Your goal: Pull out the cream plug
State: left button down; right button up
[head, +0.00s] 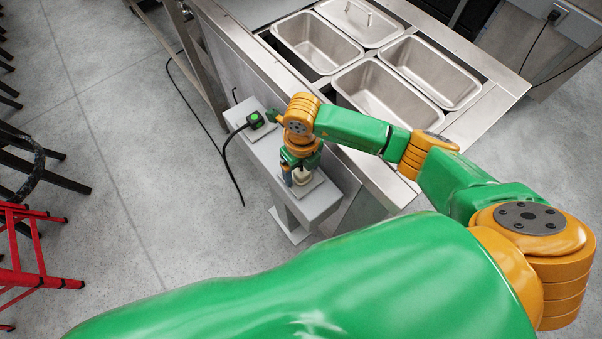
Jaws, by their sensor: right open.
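The cream plug (301,177) sits on a pale socket plate (312,188) at the near end of a grey box-like pedestal top (322,204). My right gripper (300,173) reaches down over it from above. It is open, with a finger showing on the left side of the plug. The gripper partly hides the plug, and I cannot tell whether the fingers touch it. My left gripper is not in view.
A black plug with a green face (255,120) and black cable sits at the pedestal's far end. A steel counter with metal pans (318,45) stands behind to the right. A red metal frame (35,272) and dark stool legs are at left. Grey floor (130,180) lies clear between.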

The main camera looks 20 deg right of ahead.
aim_at(302, 170)
dwell(0.8)
grip_shut()
jog(key=shift+r, duration=0.15)
jog(key=shift+r+p, duration=2.4)
jog(key=shift+r, duration=0.5)
